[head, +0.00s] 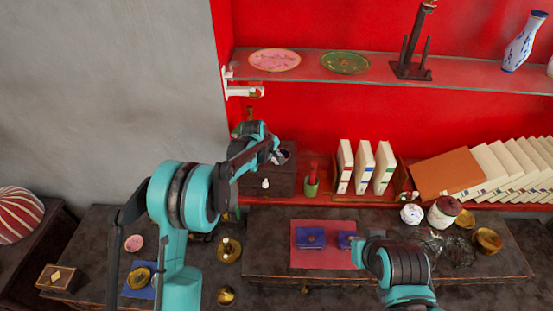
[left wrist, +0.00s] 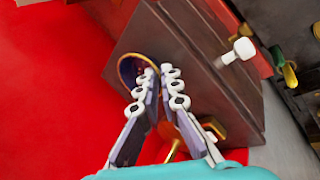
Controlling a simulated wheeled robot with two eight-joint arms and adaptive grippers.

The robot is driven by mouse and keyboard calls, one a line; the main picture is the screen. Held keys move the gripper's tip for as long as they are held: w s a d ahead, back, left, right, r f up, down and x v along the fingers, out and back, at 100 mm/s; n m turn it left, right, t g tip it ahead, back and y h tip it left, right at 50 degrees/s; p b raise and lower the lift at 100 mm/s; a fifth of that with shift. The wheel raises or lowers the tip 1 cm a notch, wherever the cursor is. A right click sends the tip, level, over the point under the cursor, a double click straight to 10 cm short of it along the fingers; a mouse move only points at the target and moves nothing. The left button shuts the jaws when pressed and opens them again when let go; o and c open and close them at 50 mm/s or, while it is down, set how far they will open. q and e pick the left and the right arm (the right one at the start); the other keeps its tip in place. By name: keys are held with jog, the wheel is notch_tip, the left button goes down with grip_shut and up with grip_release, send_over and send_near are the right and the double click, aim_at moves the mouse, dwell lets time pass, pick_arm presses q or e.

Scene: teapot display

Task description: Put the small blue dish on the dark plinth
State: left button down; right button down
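The small blue dish (left wrist: 132,68), with a gold rim, shows in the left wrist view at the dark plinth (left wrist: 215,90), a box with a white knob. The plinth also stands in the head view (head: 278,184), below the shelf and against the red wall. My left gripper (left wrist: 160,72) is at the dish's near edge. A narrow gap shows between its fingertips, and its fingers hide part of the dish. Whether they touch the rim is unclear. In the head view my left gripper (head: 274,156) hides most of the dish. My right gripper (head: 366,243) is low over the table, its fingers not distinguishable.
A glass shelf (head: 310,68) with plates and a vase runs above. A small green pot (head: 312,187) and upright books (head: 364,168) stand right of the plinth. Blue boxes lie on a red mat (head: 322,262) on the dark table. Brass bowls (head: 229,250) sit at the left.

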pick_arm(q)
jog(key=shift+s, duration=0.1)
jog(key=shift+f, duration=0.15)
jog(key=c, duration=2)
grip_release()
